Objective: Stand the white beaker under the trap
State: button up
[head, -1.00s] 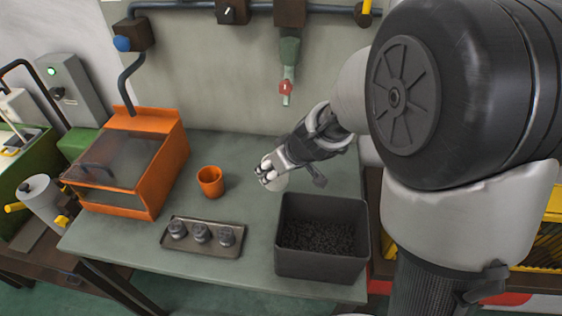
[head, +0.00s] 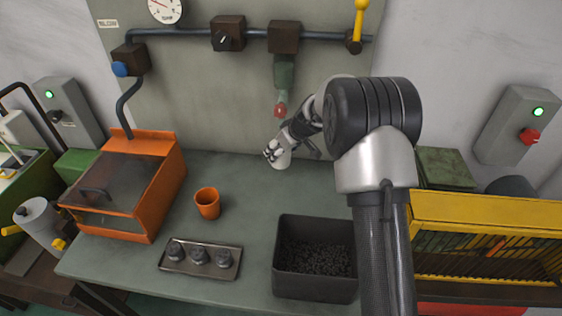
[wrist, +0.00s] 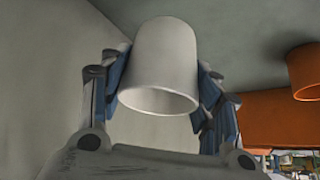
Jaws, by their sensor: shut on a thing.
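The white beaker (head: 282,161) is held in my gripper (head: 277,153), near the back of the grey-green table (head: 240,172). The wrist view, which shows the scene upside down, has the beaker (wrist: 165,60) between the two fingers, its open rim turned the same way as the orange cup's, so it is upright. The trap (head: 284,75) is a green pipe hanging from the wall line, with a red part (head: 280,110) at its lower end. The beaker is below that end in the head view. Whether its base touches the table cannot be told.
An orange cup (head: 207,203) stands left of my gripper, also visible in the wrist view (wrist: 305,70). A tray (head: 168,267) with metal parts and a dark bin (head: 315,286) of small pieces are nearer. An orange machine (head: 165,185) stands at left.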

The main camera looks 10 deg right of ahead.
jog(key=f+b, duration=0.1)
jog(key=f, duration=0.1)
jog(key=f+b, duration=0.1)
jog(key=f, duration=0.4)
jog(key=shift+w+d+b, duration=0.1)
jog(key=shift+w+b, duration=0.2)
jog(key=shift+b, duration=0.1)
jog(key=shift+w+f, duration=0.15)
jog(key=o, duration=1)
